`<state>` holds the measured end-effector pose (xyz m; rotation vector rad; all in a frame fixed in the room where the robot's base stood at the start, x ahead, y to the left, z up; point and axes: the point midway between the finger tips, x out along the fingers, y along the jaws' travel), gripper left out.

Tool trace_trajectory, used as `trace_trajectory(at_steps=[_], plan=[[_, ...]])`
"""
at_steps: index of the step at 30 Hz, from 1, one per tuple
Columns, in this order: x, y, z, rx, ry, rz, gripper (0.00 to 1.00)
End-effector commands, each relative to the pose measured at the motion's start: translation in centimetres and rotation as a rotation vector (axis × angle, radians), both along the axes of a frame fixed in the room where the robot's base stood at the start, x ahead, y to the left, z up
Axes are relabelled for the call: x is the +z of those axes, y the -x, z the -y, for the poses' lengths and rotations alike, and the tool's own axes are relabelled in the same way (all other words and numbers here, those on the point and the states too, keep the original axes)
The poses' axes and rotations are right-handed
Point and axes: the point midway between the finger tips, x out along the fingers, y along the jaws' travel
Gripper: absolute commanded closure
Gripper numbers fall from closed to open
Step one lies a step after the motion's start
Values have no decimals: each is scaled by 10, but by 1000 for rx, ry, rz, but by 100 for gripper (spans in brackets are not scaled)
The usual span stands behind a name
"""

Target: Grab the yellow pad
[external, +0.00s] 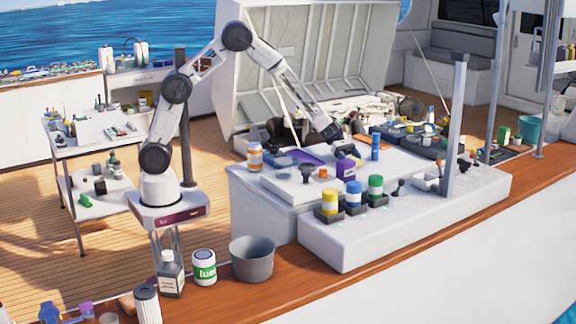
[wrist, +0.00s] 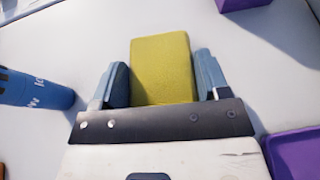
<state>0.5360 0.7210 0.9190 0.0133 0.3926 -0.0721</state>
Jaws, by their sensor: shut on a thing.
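The yellow pad (wrist: 162,68) is a mustard-yellow block with rounded edges, in the wrist view between the two blue-grey fingers of my gripper (wrist: 162,80). My gripper is shut on the pad, one finger on either side. The pad's near end is hidden behind the dark gripper plate. In the external view my gripper (external: 345,150) is low over the white worktop, and the pad cannot be made out there. I cannot tell whether the pad still touches the white surface.
A purple item (wrist: 295,155) lies at lower right, and another purple object (wrist: 242,3) is at the top right. In the external view, colour-lidded jars (external: 352,197) stand at the worktop's front.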

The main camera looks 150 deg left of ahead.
Motion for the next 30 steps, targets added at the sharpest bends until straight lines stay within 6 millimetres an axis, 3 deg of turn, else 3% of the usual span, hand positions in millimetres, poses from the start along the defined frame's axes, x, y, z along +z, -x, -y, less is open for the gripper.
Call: trace_trajectory(at_steps=[6, 30], plan=[[29, 0, 0, 0, -3, 1, 54], [37, 76, 102, 0, -1, 0, 54]])
